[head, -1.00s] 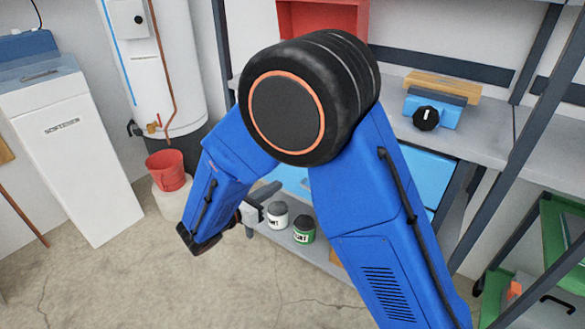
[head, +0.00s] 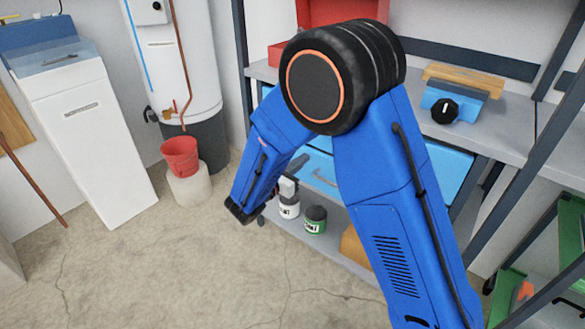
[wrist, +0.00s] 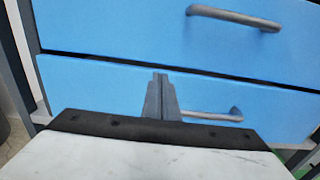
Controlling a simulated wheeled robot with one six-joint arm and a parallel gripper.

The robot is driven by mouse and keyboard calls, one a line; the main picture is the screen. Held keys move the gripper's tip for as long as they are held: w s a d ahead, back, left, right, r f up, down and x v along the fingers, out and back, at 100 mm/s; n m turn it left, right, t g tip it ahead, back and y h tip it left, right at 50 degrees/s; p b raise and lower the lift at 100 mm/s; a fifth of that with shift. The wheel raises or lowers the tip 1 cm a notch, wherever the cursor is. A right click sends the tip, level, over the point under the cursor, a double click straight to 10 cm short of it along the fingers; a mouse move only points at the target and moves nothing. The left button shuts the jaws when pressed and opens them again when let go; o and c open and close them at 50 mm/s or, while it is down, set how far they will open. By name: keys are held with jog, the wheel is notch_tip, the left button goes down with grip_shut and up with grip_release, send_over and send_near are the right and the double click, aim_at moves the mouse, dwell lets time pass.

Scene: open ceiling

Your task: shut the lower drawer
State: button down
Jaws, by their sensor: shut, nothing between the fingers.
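The lower drawer (wrist: 85,85) is a blue front with a grey bar handle (wrist: 212,115) in the wrist view. It also shows in the head view (head: 318,163), partly hidden behind my arm. The upper drawer (wrist: 130,22) is above it, with its own handle (wrist: 235,18). My gripper (wrist: 160,78) is shut and empty, with its tips in front of the lower drawer's face, left of the handle. I cannot tell whether the tips touch it. In the head view my gripper (head: 290,186) is partly hidden beside the bench. How far out the lower drawer stands is unclear.
Below the drawers, a white can (head: 288,208) and a green can (head: 314,220) stand on the low shelf (head: 325,255). A red bucket (head: 181,156) and a white appliance (head: 85,140) are to the left. The floor (head: 190,265) in front is clear.

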aim_at(312, 152)
jog(key=shift+x, duration=1.25)
jog(key=shift+x, duration=1.1)
jog(key=shift+r, duration=0.1)
jog(key=shift+w, duration=0.1)
